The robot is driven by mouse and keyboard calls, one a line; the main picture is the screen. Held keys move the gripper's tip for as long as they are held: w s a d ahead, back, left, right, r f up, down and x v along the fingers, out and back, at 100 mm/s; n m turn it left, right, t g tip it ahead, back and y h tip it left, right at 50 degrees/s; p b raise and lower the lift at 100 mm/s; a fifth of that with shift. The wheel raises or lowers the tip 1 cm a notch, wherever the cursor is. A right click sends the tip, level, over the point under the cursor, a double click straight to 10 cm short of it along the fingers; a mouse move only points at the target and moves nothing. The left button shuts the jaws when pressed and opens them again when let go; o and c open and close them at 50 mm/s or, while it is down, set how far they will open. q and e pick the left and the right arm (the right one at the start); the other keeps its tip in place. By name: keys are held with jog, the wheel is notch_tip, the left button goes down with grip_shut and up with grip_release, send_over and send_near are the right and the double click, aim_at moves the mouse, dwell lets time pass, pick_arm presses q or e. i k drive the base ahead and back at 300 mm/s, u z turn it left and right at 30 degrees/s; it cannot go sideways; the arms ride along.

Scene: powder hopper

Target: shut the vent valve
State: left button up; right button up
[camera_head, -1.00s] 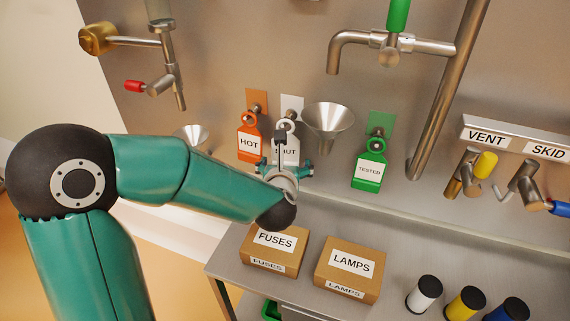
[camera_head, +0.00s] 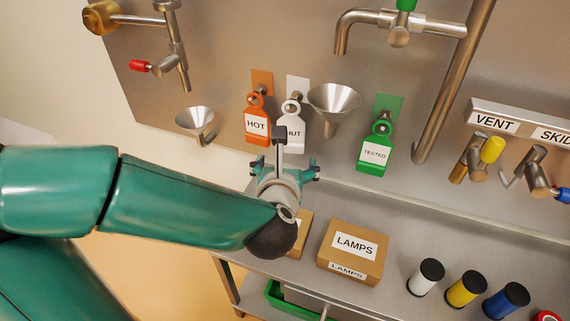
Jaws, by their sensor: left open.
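The vent valve (camera_head: 475,160) is at the right, under the VENT label (camera_head: 493,121) on the panel. It is a metal valve with a yellow handle (camera_head: 491,149) pointing up and slightly right. My left gripper (camera_head: 285,168) is open, with its fingers spread, in front of the bench's back edge and below the hanging tags. It holds nothing that I can see and is well to the left of the vent valve. My right gripper is not in view.
The skid valve with a blue handle (camera_head: 563,194) is just right of the vent valve. Tags and a funnel (camera_head: 333,102) hang on the panel. The LAMPS box (camera_head: 352,252) and several coloured cylinders stand on the bench. A metal pipe (camera_head: 455,80) runs down left of the valves.

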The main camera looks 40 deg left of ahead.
aim_at(477, 160)
jog(key=k, duration=1)
